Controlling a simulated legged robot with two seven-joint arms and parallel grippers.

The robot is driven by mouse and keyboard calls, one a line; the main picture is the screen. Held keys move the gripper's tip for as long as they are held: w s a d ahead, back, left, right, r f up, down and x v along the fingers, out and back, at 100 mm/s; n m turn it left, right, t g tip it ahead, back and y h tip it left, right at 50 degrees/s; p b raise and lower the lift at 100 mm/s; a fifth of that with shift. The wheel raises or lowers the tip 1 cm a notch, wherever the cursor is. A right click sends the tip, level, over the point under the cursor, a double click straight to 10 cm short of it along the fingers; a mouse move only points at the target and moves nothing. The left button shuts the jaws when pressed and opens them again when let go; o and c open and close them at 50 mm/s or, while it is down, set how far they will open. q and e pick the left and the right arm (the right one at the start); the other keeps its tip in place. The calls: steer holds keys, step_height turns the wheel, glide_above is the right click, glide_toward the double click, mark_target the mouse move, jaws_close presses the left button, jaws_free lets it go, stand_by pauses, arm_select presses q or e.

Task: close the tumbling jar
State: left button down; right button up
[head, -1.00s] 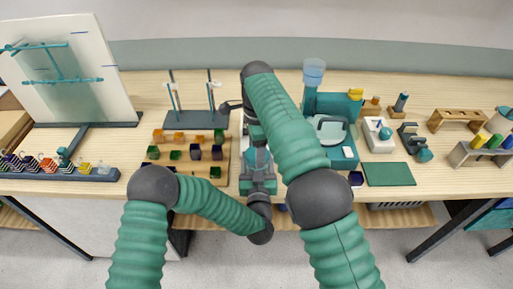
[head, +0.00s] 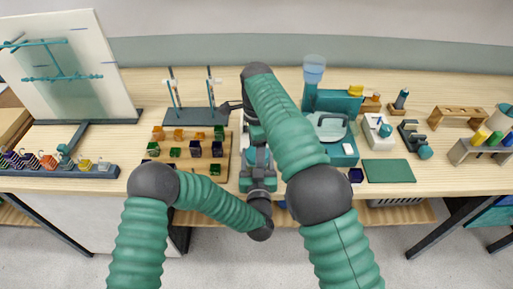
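I cannot single out the tumbling jar for certain. A pale grey and teal assembly (head: 257,158) stands at the middle of the bench, largely covered by my arms. My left arm comes in low and bends up at its dark wrist to the front of this assembly. My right arm reaches over it from the right, and its dark wrist is bent down behind.
A wooden tray with several coloured cubes (head: 195,149) lies left of the assembly, with a two-post stand (head: 194,116) behind. A teal machine with a funnel (head: 313,70) stands right, by a green mat (head: 389,171).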

steer(key=m, duration=0.8)
steer(key=shift+w, duration=0.1)
steer(key=m, duration=0.5)
steer(key=shift+m, duration=0.4)
steer(key=m, duration=0.3)
steer(key=shift+w, duration=0.1)
steer(key=o, duration=1.3)
steer(key=shift+c, duration=0.2)
